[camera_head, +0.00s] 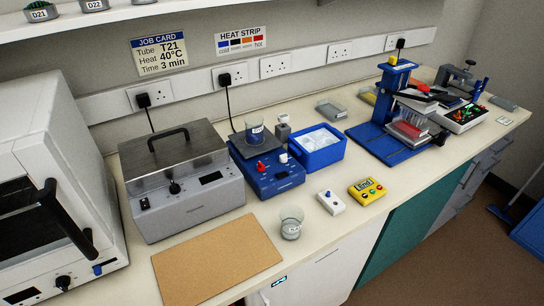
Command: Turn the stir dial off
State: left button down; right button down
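A blue stirrer hotplate (277,187) stands on the bench at the middle. Its front carries a red dial (260,166) and a white dial (283,158), with a small dark display on the lower front. I cannot tell from the print which dial is for stirring, nor read where either points. A beaker (254,130) with blue contents and a label stands on the dark top plate (240,145). Neither of my grippers shows in the head view.
A grey lidded bath (190,205) stands close left of the hotplate, and a blue bin (318,153) close right. A brown board (215,262), a beaker (291,228), a white switch box (331,202) and a yellow timer (367,191) lie in front. A black cord runs behind.

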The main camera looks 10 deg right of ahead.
aim_at(283, 158)
jog(key=l+u, duration=0.35)
jog(key=l, duration=0.4)
jog(key=l+u, duration=0.4)
jog(key=l, duration=0.4)
